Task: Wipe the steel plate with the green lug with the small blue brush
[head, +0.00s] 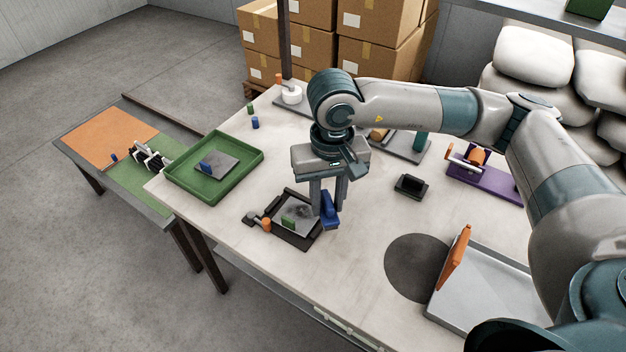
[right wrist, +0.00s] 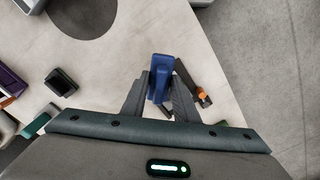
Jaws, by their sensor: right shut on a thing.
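The steel plate (head: 297,217) with the green lug (head: 288,223) lies in a dark fixture (head: 275,233) on the table. A dark smudge shows on the plate's upper part. My right gripper (head: 328,201) is shut on the small blue brush (head: 330,216) and holds it upright at the plate's right edge. Whether the brush touches the plate I cannot tell. In the right wrist view the brush (right wrist: 160,78) sits between the two fingers, and the plate is mostly hidden. My left gripper is not in view.
A green tray (head: 250,168) at the left holds another steel plate (head: 221,162) with a blue lug (head: 206,167). A small black block (head: 410,185) stands right of my gripper. A purple fixture (head: 485,187) and a grey tray (head: 490,290) are farther right.

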